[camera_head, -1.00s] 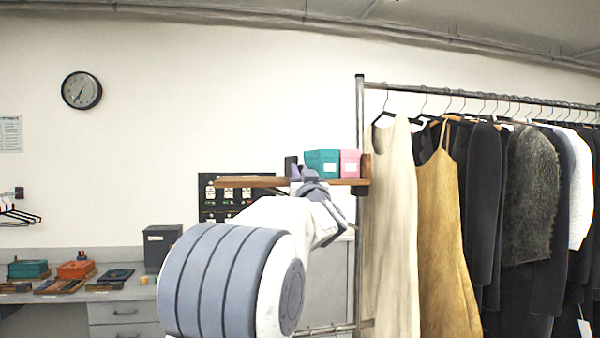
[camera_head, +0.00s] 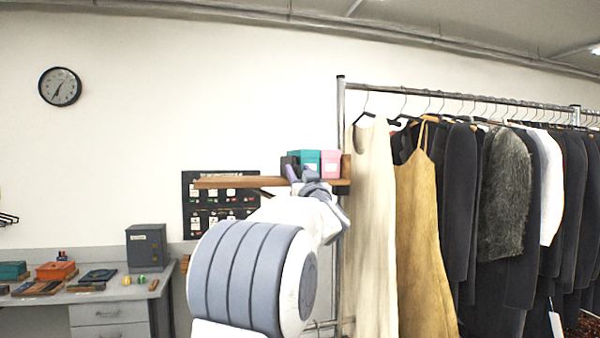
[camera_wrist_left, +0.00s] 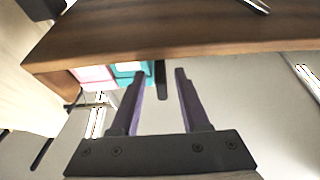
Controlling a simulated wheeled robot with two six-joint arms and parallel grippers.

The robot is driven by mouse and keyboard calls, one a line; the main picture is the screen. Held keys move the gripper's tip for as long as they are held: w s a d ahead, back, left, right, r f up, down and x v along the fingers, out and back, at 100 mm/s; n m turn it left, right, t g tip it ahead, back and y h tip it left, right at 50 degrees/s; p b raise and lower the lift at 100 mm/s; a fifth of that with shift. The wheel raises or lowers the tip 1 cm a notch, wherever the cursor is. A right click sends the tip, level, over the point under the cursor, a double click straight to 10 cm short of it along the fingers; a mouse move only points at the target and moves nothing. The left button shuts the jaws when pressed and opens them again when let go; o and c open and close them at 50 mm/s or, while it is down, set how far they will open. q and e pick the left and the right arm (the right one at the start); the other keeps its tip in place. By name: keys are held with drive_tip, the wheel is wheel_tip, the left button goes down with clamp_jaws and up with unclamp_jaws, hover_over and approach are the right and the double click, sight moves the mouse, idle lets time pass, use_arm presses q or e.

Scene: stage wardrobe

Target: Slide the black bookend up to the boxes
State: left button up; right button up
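The black bookend (camera_head: 286,161) stands on the wooden shelf (camera_head: 225,183), left of the teal box (camera_head: 304,156) and pink box (camera_head: 331,163). In the left wrist view the bookend (camera_wrist_left: 160,78) is a thin dark strip close beside the teal box (camera_wrist_left: 128,70); I cannot tell if they touch. My left gripper (camera_head: 296,174) is at the shelf's front edge below the bookend and teal box, partly covering them. In the left wrist view its fingers (camera_wrist_left: 158,85) are apart, with the bookend showing in the gap beyond them. My right gripper is not in view.
A wooden end piece (camera_head: 347,167) stands right of the pink box. A metal rack (camera_head: 341,110) with hanging garments stands right of the shelf. A dark panel (camera_head: 196,213) hangs behind and below the shelf. A desk (camera_head: 90,295) stands at the lower left.

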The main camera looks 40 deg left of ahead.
use_arm(q)
drive_tip(key=shift+s+d+f+b, duration=0.25)
drive_tip(key=shift+d+b, duration=0.05)
drive_tip(key=shift+b, duration=0.1)
drive_tip(key=b+v, duration=0.5)
drive_tip(key=v, duration=0.4)
drive_tip(key=shift+s+d, duration=0.15)
drive_tip(key=shift+d, duration=0.1)
